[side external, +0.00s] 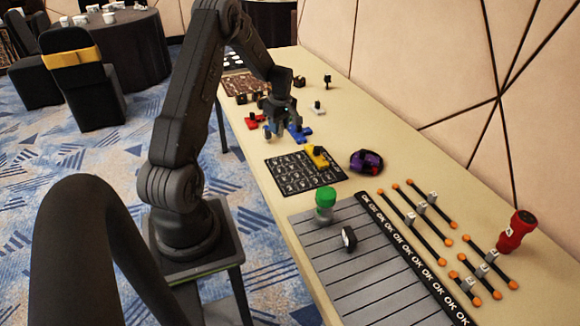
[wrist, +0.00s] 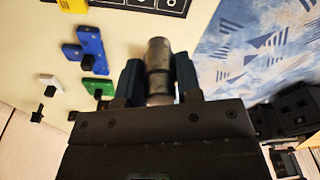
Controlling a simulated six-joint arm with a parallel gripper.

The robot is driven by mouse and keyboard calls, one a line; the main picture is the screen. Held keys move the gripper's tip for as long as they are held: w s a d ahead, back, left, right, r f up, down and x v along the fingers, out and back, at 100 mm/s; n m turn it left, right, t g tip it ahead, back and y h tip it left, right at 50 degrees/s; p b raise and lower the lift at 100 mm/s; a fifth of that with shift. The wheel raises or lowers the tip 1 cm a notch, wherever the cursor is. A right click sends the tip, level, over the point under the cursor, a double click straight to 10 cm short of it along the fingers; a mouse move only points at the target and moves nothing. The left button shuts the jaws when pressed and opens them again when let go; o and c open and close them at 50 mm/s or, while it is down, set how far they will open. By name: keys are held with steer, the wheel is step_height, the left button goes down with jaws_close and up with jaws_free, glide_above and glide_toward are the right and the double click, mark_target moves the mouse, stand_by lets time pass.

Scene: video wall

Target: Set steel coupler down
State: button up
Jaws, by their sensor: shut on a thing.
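My gripper (side external: 282,132) is over the middle of the long table (side external: 345,120) in the side external view, beyond the black printed mat (side external: 290,178). In the wrist view my gripper (wrist: 158,78) is shut on the steel coupler (wrist: 158,55), a grey-brown metal cylinder between its two dark fingers. The coupler's outer end sticks out past the fingertips. In the side external view I cannot make the coupler out clearly against the dark gripper. I cannot tell whether it touches the table.
Blue (side external: 302,133), red (side external: 254,121), yellow (side external: 317,156) and white (side external: 317,108) pieces lie around my gripper. A green piece (wrist: 98,87) shows in the wrist view. A purple-black object (side external: 366,161), green-topped jar (side external: 325,198) and grey slatted board (side external: 315,240) are nearer the camera.

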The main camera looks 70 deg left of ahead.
steer(key=s+d+r+m, duration=0.1)
steer(key=s+d+m, duration=0.3)
steer(key=s+d, duration=0.7)
steer(key=shift+t, duration=0.3)
steer(key=w+d+f, duration=0.2)
steer(key=w, duration=0.1)
steer(key=w+d+f, duration=0.2)
steer(key=w, duration=0.2)
steer(key=w+d+f, duration=0.2)
steer(key=w+f, duration=0.1)
steer(key=shift+w, duration=0.15)
steer(key=shift+f, duration=2)
steer(key=o, duration=0.9)
steer(key=shift+f, duration=0.1)
steer(key=shift+o, duration=0.2)
